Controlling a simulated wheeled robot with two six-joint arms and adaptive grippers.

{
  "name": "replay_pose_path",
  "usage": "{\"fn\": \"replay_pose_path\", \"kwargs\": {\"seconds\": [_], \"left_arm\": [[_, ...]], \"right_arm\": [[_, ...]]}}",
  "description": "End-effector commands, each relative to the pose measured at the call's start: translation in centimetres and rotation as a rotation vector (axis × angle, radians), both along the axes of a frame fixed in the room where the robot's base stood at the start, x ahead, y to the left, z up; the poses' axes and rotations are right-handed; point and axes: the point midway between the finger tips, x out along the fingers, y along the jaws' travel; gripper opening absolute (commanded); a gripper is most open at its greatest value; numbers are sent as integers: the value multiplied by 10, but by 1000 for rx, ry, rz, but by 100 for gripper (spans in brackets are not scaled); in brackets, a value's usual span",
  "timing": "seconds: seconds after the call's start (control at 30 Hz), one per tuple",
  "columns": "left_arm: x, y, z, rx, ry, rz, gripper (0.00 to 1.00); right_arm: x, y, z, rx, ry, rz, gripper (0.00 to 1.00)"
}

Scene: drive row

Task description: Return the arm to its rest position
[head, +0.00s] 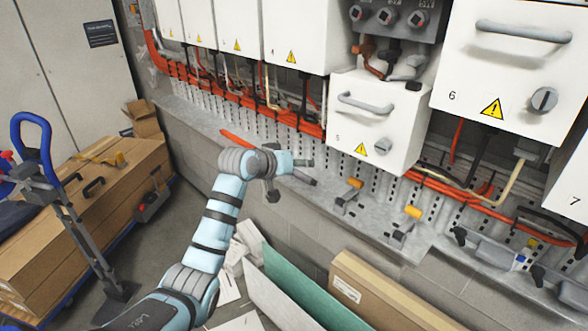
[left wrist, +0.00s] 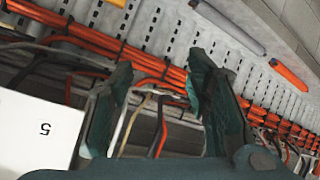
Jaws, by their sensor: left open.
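My left arm reaches up from the bottom left of the head view. Its gripper (head: 300,163) is in front of the wall ledge, left of the white unit numbered 5 (head: 370,125). In the left wrist view the dark green fingers of the gripper (left wrist: 160,85) stand wide apart with nothing between them. Orange cables (left wrist: 165,68) run behind the fingers. My right gripper is in neither view.
White units 6 (head: 510,60) and 7 hang at the right, with others at the top left. An orange bar (head: 237,140) lies on the ledge. Below stand a cardboard box (head: 385,295) and a green panel (head: 300,285). A blue-handled cart (head: 30,120) and brown boxes are left.

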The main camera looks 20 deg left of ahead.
Motion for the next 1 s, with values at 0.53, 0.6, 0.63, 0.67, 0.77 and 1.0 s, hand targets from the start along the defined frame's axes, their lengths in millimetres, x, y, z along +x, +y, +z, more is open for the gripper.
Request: {"fn": "replay_pose_path", "kwargs": {"seconds": [0.53,0.6,0.63,0.67,0.77,1.0], "left_arm": [[-2,3,-15,4,19,10,45],[-1,3,-14,9,13,8,45],[1,3,-11,12,-3,8,45],[4,5,-6,23,-30,13,45],[25,31,-20,111,-125,84,45],[-51,53,-259,323,85,106,45]], "right_arm": [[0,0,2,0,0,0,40],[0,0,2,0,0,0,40],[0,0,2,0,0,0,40],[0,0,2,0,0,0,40],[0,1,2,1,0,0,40],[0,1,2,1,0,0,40]]}}
